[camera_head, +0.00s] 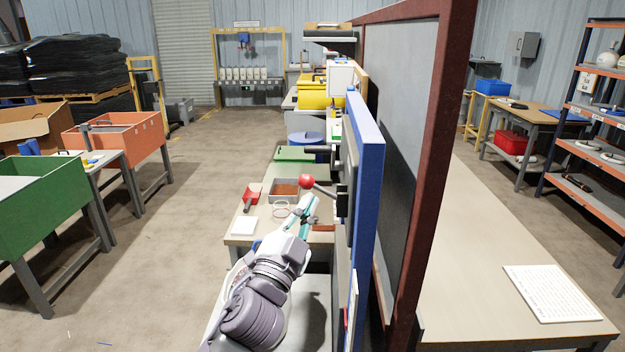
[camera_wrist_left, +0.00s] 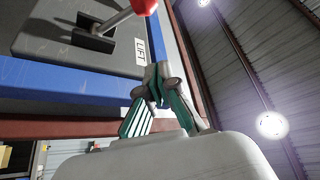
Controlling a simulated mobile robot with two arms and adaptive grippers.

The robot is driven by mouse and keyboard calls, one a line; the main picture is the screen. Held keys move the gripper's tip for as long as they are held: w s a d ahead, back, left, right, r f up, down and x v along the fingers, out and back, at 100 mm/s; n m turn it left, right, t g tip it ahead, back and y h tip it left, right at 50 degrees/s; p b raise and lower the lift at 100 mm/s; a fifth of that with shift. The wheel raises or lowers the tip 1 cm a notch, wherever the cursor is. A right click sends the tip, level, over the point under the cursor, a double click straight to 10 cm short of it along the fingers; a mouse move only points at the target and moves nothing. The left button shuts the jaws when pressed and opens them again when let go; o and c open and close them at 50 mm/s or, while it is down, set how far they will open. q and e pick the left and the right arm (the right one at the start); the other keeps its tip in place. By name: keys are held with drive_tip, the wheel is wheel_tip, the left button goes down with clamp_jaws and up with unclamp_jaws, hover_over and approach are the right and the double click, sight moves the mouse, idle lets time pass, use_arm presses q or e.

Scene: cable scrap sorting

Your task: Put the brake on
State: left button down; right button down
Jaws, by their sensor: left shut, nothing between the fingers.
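A lever with a red ball knob (camera_head: 306,182) sticks out to the left from a panel with a blue edge (camera_head: 367,170). In the left wrist view, the red knob (camera_wrist_left: 147,5) is cut by the top edge, and its silver rod (camera_wrist_left: 118,19) comes out of a dark slotted mount. A white label beside it reads "LIFT" (camera_wrist_left: 141,52). My left gripper (camera_head: 309,204) is just below the red knob in the head view, apart from it in the wrist view. Its teal-padded fingers (camera_wrist_left: 158,82) are shut and empty. No label reading brake can be made out. My right gripper is out of view.
A second, dark-handled lever (camera_head: 318,150) is farther along the panel. Beyond my gripper, a bench holds a grey bin (camera_head: 284,198), a red scoop (camera_head: 251,194) and a white ring (camera_head: 281,210). A dark red frame (camera_head: 455,60) stands close at right.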

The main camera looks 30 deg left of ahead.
sight(313, 180)
use_arm(q)
drive_tip(key=p+x, duration=0.4)
drive_tip(key=x, duration=0.5)
drive_tip(key=a+f, duration=0.2)
drive_tip(key=a, duration=0.1)
drive_tip(key=shift+f, duration=0.3)
drive_tip(key=shift+w+d, duration=0.1)
